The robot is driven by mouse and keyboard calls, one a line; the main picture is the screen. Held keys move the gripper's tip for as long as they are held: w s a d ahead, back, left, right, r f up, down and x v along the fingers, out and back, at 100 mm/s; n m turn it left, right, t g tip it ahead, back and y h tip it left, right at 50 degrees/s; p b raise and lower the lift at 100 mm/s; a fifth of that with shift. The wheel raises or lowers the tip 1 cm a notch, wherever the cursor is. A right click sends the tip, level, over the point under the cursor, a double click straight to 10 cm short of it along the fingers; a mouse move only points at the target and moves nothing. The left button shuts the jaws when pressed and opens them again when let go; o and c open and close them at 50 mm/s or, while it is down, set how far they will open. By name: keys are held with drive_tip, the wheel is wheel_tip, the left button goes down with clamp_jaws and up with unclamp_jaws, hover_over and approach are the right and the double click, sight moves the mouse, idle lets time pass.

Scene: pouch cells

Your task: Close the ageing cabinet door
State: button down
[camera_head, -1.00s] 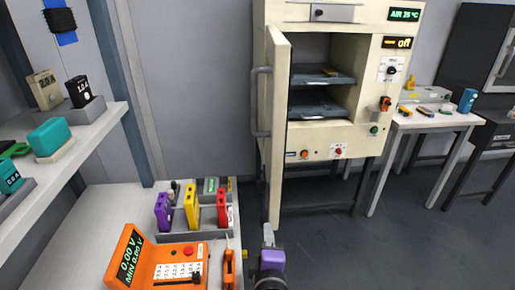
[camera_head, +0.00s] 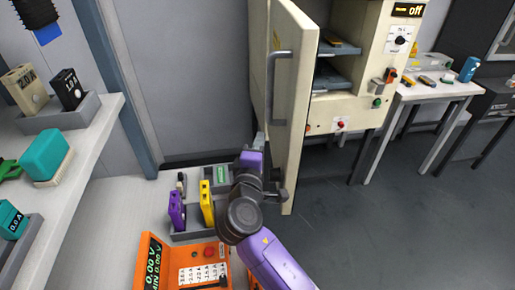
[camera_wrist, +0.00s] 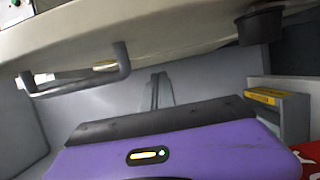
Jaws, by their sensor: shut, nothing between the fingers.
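The cream ageing cabinet (camera_head: 345,112) stands at the back right. Its door (camera_head: 292,110) stands open toward me, with a grey bar handle (camera_head: 277,85) on its left face. Shelves show inside through the gap. In the wrist view the fingers (camera_wrist: 157,91) are shut and empty beyond the purple hand. The door (camera_wrist: 160,28) and its handle (camera_wrist: 78,78) cross the top of that view. I cannot tell whether the gripper touches the door.
A bench below holds purple (camera_head: 176,210) and yellow (camera_head: 207,203) cells in a rack and an orange meter (camera_head: 200,270). A shelf (camera_head: 85,140) with cell holders is at the left. A side table (camera_head: 435,90) stands right of the cabinet. The floor (camera_head: 400,200) before it is clear.

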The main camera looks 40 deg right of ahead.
drive_tip(key=shift+s+d+p, duration=0.2)
drive_tip(key=shift+d+p, duration=0.2)
drive_tip(key=shift+d, duration=1.1)
drive_tip(key=shift+s+d+p, duration=0.15)
drive_tip(key=shift+d+p, duration=0.2)
drive_tip(key=shift+d, duration=1.1)
drive_tip(key=shift+s+d, duration=0.1)
